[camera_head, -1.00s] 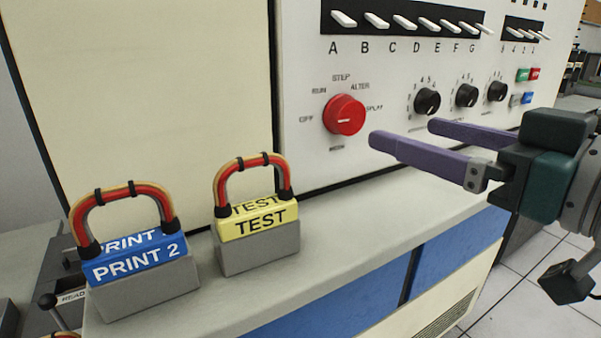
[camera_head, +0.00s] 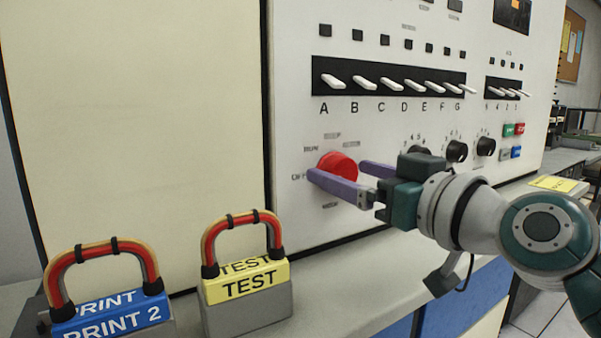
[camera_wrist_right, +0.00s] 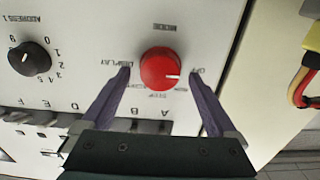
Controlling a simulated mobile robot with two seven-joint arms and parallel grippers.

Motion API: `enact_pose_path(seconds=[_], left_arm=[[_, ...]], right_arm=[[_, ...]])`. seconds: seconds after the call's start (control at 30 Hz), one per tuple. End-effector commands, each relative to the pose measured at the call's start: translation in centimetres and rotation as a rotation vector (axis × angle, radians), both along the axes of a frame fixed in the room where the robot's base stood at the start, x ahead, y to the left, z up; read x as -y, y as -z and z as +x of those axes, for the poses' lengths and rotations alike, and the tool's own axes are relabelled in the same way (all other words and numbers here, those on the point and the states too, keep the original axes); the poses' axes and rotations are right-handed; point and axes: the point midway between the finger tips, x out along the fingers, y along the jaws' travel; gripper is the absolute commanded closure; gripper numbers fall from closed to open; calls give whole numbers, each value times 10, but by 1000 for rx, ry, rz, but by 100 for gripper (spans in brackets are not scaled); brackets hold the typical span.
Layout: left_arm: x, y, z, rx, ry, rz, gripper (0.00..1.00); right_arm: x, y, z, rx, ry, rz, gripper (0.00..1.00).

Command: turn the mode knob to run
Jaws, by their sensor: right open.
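The red mode knob (camera_head: 338,163) sits on the white panel, partly hidden by a finger in the head view. Its labels include OFF, RUN, STEP and DISPLAY around it, with MODE below. In the right wrist view the knob (camera_wrist_right: 160,68) shows whole, its white mark pointing right, toward the OFF and RUN side. My right gripper (camera_head: 338,171) is open, its purple fingers on either side of the knob. In the wrist view a gap shows between the knob and each finger of the gripper (camera_wrist_right: 159,72). My left gripper is not in view.
Black dials (camera_head: 457,151) and coloured buttons stand right of the knob, with a row of white switches (camera_head: 393,86) above. A yellow TEST block (camera_head: 248,283) and a blue PRINT 2 block (camera_head: 112,318), each with a red handle, stand on the ledge at lower left.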

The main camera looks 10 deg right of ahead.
Motion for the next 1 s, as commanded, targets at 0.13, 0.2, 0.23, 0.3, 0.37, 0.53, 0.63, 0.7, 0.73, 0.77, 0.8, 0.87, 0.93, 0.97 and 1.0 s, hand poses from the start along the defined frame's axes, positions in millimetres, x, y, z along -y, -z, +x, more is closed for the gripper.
enact_pose_path(seconds=[0.13,0.2,0.23,0.3,0.37,0.53,0.63,0.7,0.73,0.77,0.8,0.87,0.93,0.97,1.0], left_arm=[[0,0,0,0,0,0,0],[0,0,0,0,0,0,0],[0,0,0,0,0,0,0],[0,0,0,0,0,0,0],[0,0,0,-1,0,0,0],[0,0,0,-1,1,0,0],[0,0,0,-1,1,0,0],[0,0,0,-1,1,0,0],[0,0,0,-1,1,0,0],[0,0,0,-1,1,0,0],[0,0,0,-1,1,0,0],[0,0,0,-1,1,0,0],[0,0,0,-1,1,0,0],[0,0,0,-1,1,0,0],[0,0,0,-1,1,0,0]], right_arm=[[0,0,0,0,0,0,6],[0,0,0,0,0,0,6],[0,0,0,0,0,0,9],[0,0,0,0,0,0,17],[0,0,0,0,0,0,24],[0,0,0,0,0,0,43],[0,0,0,0,0,0,54],[0,0,0,0,0,0,62],[0,0,0,0,0,0,66],[0,0,0,0,0,0,69],[0,0,0,0,0,0,74],[0,0,0,0,0,0,80],[0,0,0,0,0,0,88],[0,0,0,0,0,0,91],[0,0,0,0,0,0,91]])
